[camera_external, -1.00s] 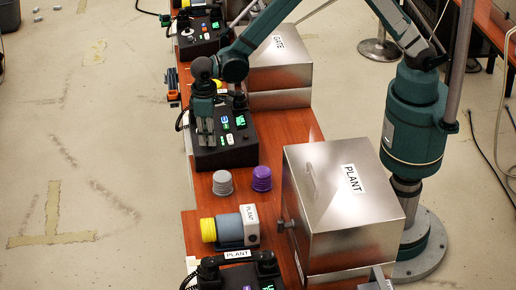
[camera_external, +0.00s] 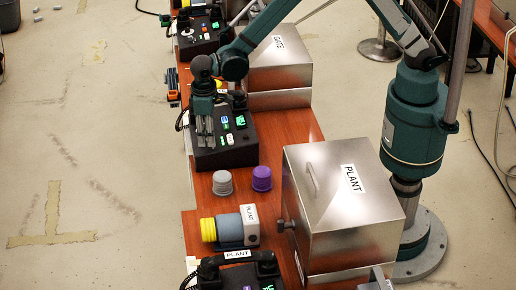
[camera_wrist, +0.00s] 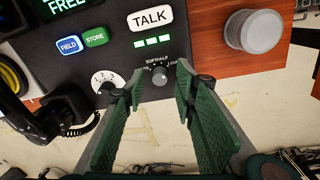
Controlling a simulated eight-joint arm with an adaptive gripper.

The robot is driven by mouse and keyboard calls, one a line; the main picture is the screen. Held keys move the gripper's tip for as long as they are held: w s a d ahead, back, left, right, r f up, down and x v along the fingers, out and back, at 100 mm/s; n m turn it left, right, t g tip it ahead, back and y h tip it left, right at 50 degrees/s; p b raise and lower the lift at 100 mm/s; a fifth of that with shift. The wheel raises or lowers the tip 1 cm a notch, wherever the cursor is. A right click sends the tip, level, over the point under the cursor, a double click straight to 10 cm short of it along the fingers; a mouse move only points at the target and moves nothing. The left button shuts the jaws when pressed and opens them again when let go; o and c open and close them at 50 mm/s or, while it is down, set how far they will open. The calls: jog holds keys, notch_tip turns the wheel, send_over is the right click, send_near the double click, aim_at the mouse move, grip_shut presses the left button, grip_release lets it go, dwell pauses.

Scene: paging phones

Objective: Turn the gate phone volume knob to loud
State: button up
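My gripper (camera_wrist: 160,84) is open, with one green finger on each side of the knob and gaps visible. In the external view my gripper (camera_external: 204,137) points down at the middle phone (camera_external: 233,155), near the box marked GATE (camera_external: 280,68). No name label shows on this phone.
The phone has a TALK button (camera_wrist: 150,19), a numbered dial (camera_wrist: 105,83) and a handset (camera_wrist: 45,110). A grey cap (camera_wrist: 254,31) and a purple cap (camera_external: 261,178) stand nearby. The PLANT box (camera_external: 340,215) and PLANT phone (camera_external: 237,270) are at the front.

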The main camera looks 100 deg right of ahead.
notch_tip(320, 180, up, 11)
jog(key=shift+a+r, duration=0.15)
jog(key=shift+a, duration=0.2)
jog(key=shift+w, duration=0.1)
dwell(0.4)
jog(key=shift+r, duration=0.1)
jog(key=s+d+r+n+t, duration=0.1)
jog(key=s+d+r+t, duration=0.15)
jog(key=s+r, duration=0.75)
jog(key=s+d+r+t, duration=0.1)
jog(key=s+d+r, duration=0.2)
jog(key=s+r, duration=0.6)
jog(key=s+d+f+n+t, duration=0.1)
jog(key=s+t, duration=0.1)
jog(key=s, duration=1)
jog(key=s+d+f+t, duration=0.2)
jog(key=s, duration=1)
jog(key=shift+s+d+n+y, duration=0.2)
jog(key=shift+d+n+y, duration=0.05)
jog(key=shift+n+y, duration=0.15)
